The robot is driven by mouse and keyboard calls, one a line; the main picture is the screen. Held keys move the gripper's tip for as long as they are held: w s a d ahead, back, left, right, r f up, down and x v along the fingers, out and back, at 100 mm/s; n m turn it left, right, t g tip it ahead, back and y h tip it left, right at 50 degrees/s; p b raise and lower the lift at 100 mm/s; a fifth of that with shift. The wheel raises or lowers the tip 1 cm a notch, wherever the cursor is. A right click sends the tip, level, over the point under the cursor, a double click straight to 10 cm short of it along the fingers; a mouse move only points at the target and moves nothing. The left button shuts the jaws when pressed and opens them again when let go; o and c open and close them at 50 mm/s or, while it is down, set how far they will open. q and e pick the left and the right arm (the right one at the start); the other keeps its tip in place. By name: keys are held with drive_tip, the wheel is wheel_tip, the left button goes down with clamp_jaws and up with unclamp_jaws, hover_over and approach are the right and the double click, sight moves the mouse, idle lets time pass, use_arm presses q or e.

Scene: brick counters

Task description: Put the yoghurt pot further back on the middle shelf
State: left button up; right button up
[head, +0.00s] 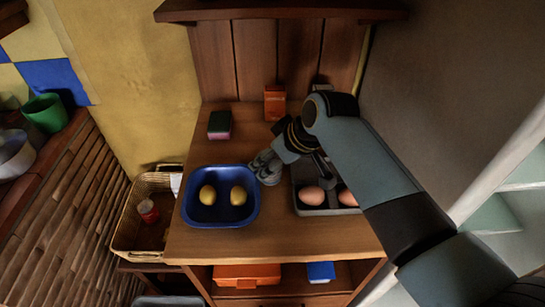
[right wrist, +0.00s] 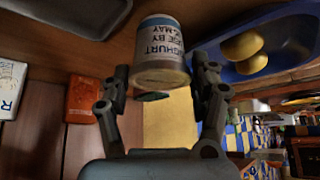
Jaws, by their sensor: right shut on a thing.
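The yoghurt pot (right wrist: 162,48) is white with a blue band and dark lettering. It shows in the right wrist view between the two fingers of my right gripper, which is shut on it. In the head view my right gripper (head: 267,167) is over the middle shelf (head: 275,243), between a blue tray and a grey tray. My left gripper is not in view.
The blue tray (head: 221,218) holds two yellow fruits, left of the gripper. The grey tray (head: 327,211) holds brown eggs, on the right. An upper shelf (head: 280,10) overhangs.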

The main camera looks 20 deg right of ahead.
drive_tip(key=o, duration=0.9)
drive_tip(key=shift+f, duration=0.1)
drive_tip(key=o, duration=0.3)
drive_tip(key=shift+o, duration=0.2)
